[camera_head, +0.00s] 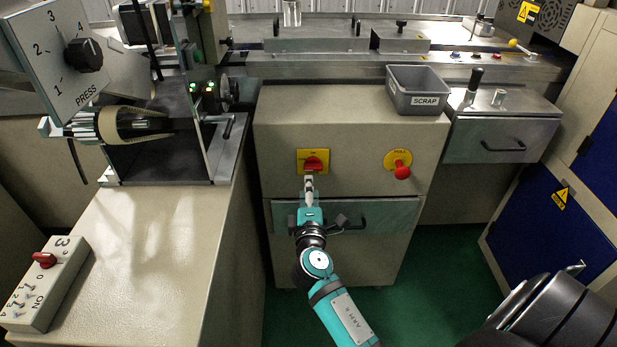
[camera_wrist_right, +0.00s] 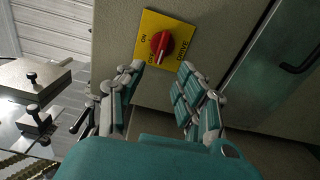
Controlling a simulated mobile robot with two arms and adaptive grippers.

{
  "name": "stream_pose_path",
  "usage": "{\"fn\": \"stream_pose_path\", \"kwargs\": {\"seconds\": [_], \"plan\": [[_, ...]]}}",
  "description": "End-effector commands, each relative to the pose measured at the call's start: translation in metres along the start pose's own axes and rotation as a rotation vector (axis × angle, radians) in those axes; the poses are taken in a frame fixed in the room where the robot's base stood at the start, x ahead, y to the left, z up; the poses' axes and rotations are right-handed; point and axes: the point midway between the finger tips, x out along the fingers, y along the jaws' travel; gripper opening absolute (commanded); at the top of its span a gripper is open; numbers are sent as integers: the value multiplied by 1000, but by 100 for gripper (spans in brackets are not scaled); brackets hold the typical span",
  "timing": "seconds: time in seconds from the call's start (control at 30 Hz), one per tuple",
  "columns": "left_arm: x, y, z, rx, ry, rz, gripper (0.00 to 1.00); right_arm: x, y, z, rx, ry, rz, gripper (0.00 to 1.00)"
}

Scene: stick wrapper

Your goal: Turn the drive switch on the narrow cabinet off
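The drive switch (camera_head: 313,161) is a red knob on a yellow plate, on the upper left front of the narrow cabinet (camera_head: 355,135). In the right wrist view the red knob (camera_wrist_right: 162,46) sits on its plate lettered ON, OFF and DRIVE. I cannot tell for sure which label it points at. My right gripper (camera_head: 309,180) is just below the knob in the head view. In the right wrist view its fingers (camera_wrist_right: 160,70) are spread and empty, with the knob just beyond the gap between their tips. My left gripper is not in view.
A red mushroom button (camera_head: 402,171) on a yellow plate is right of the switch. A drawer with a dark handle (camera_head: 345,222) lies below. A grey scrap bin (camera_head: 417,88) stands on top.

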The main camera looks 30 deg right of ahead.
Motion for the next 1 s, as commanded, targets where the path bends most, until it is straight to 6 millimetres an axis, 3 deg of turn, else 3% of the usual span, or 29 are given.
{"fn": "stream_pose_path", "kwargs": {"seconds": [0.1,0.3,0.9,1.0], "plan": [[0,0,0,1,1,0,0,-25,-1,1,0,-1,-3,36],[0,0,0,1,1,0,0,-48,0,0,0,0,-1,36],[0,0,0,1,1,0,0,-52,0,0,-1,0,0,36],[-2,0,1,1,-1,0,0,-52,-10,-4,8,15,-29,36]]}}
